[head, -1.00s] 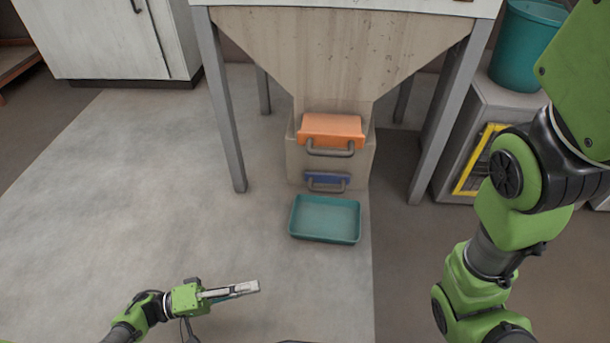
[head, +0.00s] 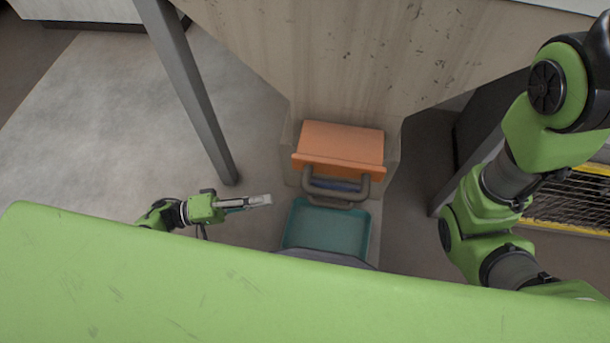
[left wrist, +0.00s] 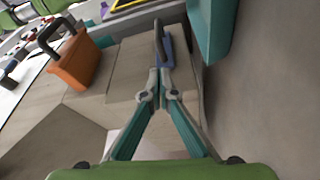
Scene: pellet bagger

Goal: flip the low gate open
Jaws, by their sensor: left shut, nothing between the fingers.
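The low gate is a blue flap (head: 336,184) on the chute's front. In the head view it is mostly hidden below the orange upper gate (head: 340,145) and its grey handle. The left wrist view shows the blue gate (left wrist: 167,52) with its dark handle (left wrist: 158,38) straight beyond the fingertips. My left gripper (head: 268,200) is shut and empty, left of the gates and pointing right. Its closed tips also show in the left wrist view (left wrist: 159,84), apparently just short of the blue gate; contact cannot be told. My right gripper is out of view.
A teal tray (head: 325,230) lies on the floor below the gates and shows at the top of the left wrist view (left wrist: 209,30). A grey stand leg (head: 192,95) rises behind my left gripper. The wooden hopper (head: 350,60) is above. Floor at left is clear.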

